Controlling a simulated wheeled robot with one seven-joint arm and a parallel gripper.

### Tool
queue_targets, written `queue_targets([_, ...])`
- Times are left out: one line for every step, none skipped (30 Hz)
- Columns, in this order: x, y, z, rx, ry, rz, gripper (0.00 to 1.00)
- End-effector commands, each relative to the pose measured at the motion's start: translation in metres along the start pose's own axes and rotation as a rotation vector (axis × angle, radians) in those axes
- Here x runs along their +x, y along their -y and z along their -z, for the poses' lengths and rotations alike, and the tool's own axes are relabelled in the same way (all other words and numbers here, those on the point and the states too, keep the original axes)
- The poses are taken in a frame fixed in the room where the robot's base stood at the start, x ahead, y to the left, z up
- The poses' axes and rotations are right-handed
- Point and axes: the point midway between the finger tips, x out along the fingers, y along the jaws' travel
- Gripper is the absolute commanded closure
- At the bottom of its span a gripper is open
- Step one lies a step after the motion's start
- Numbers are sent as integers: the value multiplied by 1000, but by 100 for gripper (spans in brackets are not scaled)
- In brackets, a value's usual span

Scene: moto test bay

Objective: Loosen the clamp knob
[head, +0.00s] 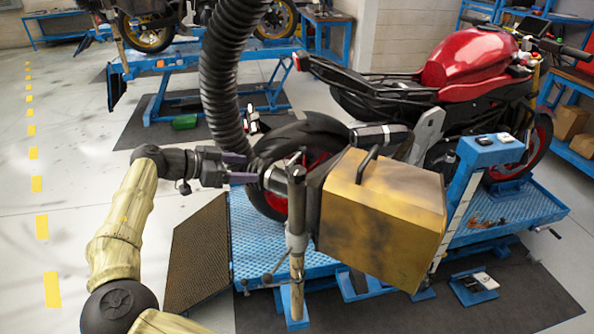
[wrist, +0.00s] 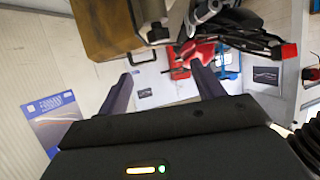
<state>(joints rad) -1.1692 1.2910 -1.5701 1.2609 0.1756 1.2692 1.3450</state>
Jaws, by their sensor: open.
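My gripper (head: 251,168) is open and empty in the head view, its two dark fingers pointing right toward the upper part of an upright stand post (head: 297,212). Lower on the post a thin lever (head: 267,279) sticks out to the left. I cannot tell for sure which part is the clamp knob. In the wrist view the open fingers (wrist: 163,88) have only background between them.
A large yellow box (head: 385,215) is mounted right of the post and shows in the wrist view (wrist: 104,25). A thick black hose (head: 218,75) hangs close behind my gripper. A red motorcycle (head: 470,68) stands on a blue lift (head: 520,208). Floor at the left is clear.

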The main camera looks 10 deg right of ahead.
Motion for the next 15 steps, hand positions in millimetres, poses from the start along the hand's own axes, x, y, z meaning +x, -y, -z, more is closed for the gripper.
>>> queue_targets([6, -1, 1, 0, -1, -4, 33])
queue_targets([10, -1, 2, 0, -1, -4, 33])
queue_targets([16, -1, 2, 0, -1, -5, 33])
queue_targets([21, -1, 2, 1, -1, -5, 33])
queue_targets([26, -1, 2, 1, -1, -6, 33])
queue_targets([33, -1, 2, 1, -1, -5, 33])
queue_targets([38, -1, 2, 1, -1, -6, 33])
queue_targets([44, -1, 2, 1, -2, -5, 33])
queue_targets([51, -2, 3, 1, -2, -6, 33])
queue_targets([56, -1, 3, 1, -1, -5, 33])
queue_targets([62, -1, 3, 1, -1, -6, 33])
queue_targets([69, -1, 3, 1, -1, -5, 33])
queue_targets([74, -1, 3, 0, -2, -6, 33])
queue_targets([79, -1, 3, 0, -2, -5, 33])
queue_targets([86, -1, 3, 0, -1, -5, 33])
